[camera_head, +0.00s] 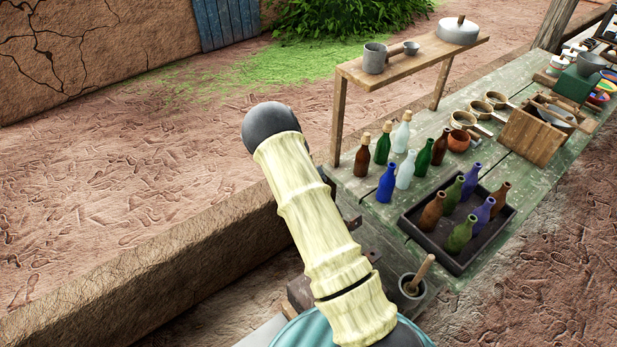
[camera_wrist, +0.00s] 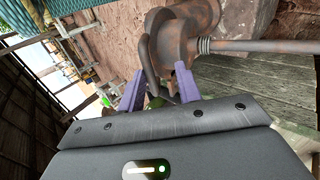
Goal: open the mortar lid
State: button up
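In the wrist view, my gripper (camera_wrist: 160,90) has its two purple fingers apart, with a gap between them. A dark curved bar (camera_wrist: 149,68), like a handle, stands at the gap and just beyond the fingertips; I cannot tell whether they touch it. Behind it is a rusty, rounded metal body (camera_wrist: 187,32). I cannot tell for sure which part is the mortar lid. In the head view, a small grey mortar-like cup (camera_head: 411,287) with a wooden stick in it stands beside my pale arm, which hides much of that area. My gripper is not visible there.
A rusty rod (camera_wrist: 262,46) runs right from the metal body. In the head view, a green wooden table (camera_head: 370,208) holds several bottles, a dark bottle tray (camera_head: 412,232) and a raised wooden shelf (camera_head: 425,62). A mud ledge (camera_head: 150,262) lies to the left.

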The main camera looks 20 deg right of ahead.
jog(key=p+v, duration=0.1)
jog(key=v, duration=1.5)
jog(key=shift+w+r, duration=0.25)
dwell(0.3)
jog(key=s+a+r+n+t+y+b, duration=0.1)
jog(key=s+n+t, duration=0.4)
jog(key=s, duration=0.8)
jog(key=s+a+r+n+t+y+b, duration=0.1)
jog(key=s+a+n+t, duration=0.2)
jog(key=s+n+t, duration=0.3)
jog(key=s+n, duration=0.3)
jog(key=s, duration=0.4)
jog(key=shift+s+a+y+b, duration=0.25)
jog(key=shift+y+b, duration=0.05)
